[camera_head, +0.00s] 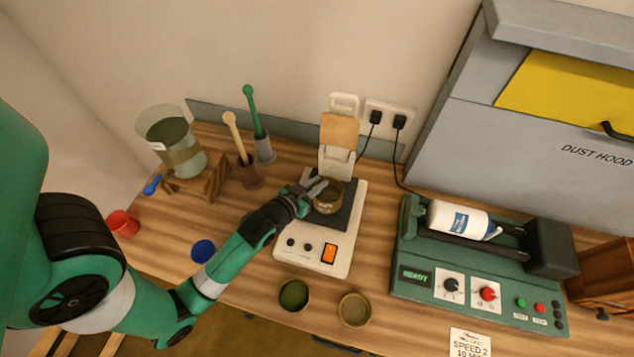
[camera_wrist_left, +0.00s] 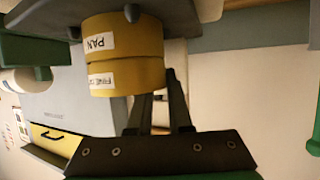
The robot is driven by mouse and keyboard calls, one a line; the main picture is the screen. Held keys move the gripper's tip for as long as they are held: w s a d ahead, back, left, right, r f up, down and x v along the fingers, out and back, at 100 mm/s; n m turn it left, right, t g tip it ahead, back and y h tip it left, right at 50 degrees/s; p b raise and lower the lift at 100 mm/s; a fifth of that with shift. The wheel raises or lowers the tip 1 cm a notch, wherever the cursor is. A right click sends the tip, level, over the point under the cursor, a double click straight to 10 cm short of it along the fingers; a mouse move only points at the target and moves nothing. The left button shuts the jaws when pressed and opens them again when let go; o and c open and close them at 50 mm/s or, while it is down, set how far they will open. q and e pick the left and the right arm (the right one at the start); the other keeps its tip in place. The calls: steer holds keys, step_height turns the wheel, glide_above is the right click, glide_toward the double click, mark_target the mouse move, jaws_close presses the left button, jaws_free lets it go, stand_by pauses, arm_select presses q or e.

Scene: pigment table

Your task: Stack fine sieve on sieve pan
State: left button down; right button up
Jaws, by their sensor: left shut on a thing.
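My left gripper (camera_head: 317,189) reaches over the white shaker (camera_head: 318,227) and is shut on the fine sieve, a brass ring with a white "FINE" label, in the left wrist view (camera_wrist_left: 128,76). In that tilted, roughly upside-down view the sieve meets the brass sieve pan (camera_wrist_left: 125,38), labelled "PAN", in one line with no gap visible. The pan is on the shaker's dark plate. In the head view the brass stack (camera_head: 328,198) shows beside the fingertips, and its two parts are hard to tell apart. My right gripper is not in view.
Two round brass tins stand in front of the shaker, one with green inside (camera_head: 294,294) and one brownish (camera_head: 354,308). A green roller machine (camera_head: 470,290) with a white bottle (camera_head: 457,217) is at right. Pestles in holders (camera_head: 253,172) and a glass jar (camera_head: 172,145) stand at back left.

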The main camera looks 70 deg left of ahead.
arm_select(q)
steer(key=shift+f, duration=0.15)
steer(key=c, duration=1.1)
jaws_free()
steer(key=shift+s+d+r+p, duration=0.35)
steer(key=shift+s+p, duration=0.1)
steer(key=shift+s, duration=0.05)
steer(key=shift+p+v, duration=0.95)
steer(key=shift+v, duration=1)
steer(key=shift+p+v, duration=0.45)
steer(key=shift+v, duration=1.1)
steer(key=v, duration=0.2)
steer(key=shift+s+d, duration=0.2)
steer(key=shift+s, duration=0.1)
